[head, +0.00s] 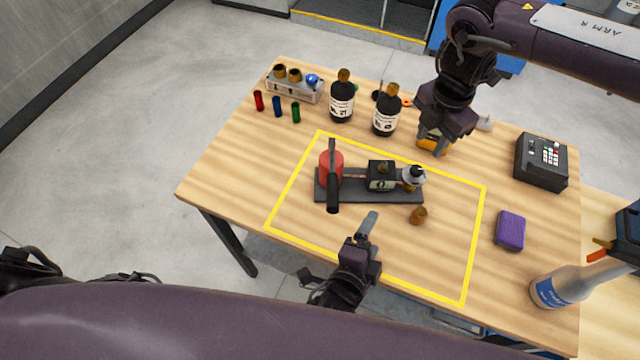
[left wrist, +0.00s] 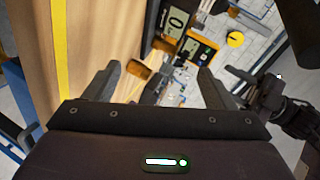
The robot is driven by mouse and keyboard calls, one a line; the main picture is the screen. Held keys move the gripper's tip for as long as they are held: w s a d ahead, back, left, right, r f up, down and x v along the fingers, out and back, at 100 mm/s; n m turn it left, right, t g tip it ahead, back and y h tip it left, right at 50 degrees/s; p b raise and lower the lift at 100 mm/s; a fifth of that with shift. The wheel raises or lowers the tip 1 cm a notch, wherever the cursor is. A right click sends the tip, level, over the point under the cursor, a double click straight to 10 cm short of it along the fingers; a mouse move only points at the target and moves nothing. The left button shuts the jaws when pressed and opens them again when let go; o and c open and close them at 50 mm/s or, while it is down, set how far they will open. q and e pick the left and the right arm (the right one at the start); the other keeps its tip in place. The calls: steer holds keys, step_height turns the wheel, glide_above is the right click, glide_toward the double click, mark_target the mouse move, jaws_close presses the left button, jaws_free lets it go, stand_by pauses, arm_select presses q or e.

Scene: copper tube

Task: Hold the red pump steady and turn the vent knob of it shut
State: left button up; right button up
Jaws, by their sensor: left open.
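The red pump (head: 330,166) stands at the left end of a dark base plate (head: 350,194) inside the yellow outline, with a long black handle (head: 333,192) across it. A dark box with a display (head: 381,177) sits mid-plate. A silver, black-topped part (head: 413,175) with brass below is at its right end; I cannot tell if this is the vent knob. My left gripper (head: 369,222) is in front of the plate, apart from it; it is open and empty in the left wrist view (left wrist: 160,82). My right gripper (head: 434,139) is behind the plate, its jaws unclear.
A loose brass piece (head: 418,215) lies before the plate. A yellow-orange object (head: 430,147) is under my right gripper. Dark bottles (head: 342,100) stand behind. A purple block (head: 510,230), keypad device (head: 541,161) and bottle (head: 560,287) are right. The outline's front right is clear.

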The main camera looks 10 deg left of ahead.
mark_target(325, 176)
arm_select(q)
steer(key=w+a+m, duration=0.1)
steer(key=a+m, duration=0.1)
steer(key=m, duration=0.1)
steer(key=w+a+f+m+t, duration=0.1)
steer(key=w+a+m, duration=0.1)
steer(key=m, duration=0.1)
steer(key=w+a+m+t, duration=0.1)
steer(key=w+m, duration=0.1)
steer(key=m, duration=0.1)
steer(key=shift+w+a+f, duration=0.2)
steer(key=shift+a, duration=0.2)
steer(key=w+a+m, duration=0.1)
steer(key=a+m, duration=0.1)
steer(key=m, duration=0.2)
steer(key=w+a+m+t, duration=0.1)
steer(key=w+a+m, duration=0.1)
steer(key=m, duration=0.2)
steer(key=w+a+m+h, duration=0.1)
steer(key=w+a+m, duration=0.1)
steer(key=a+m, duration=0.1)
steer(key=shift+w+m+t, duration=0.25)
steer(key=shift+m+t, duration=0.15)
steer(key=shift+m, duration=0.1)
steer(key=shift+w+d, duration=0.15)
steer(key=shift+w, duration=0.5)
steer(key=x, duration=0.6)
steer(key=shift+w, duration=0.25)
steer(key=shift+c, duration=0.4)
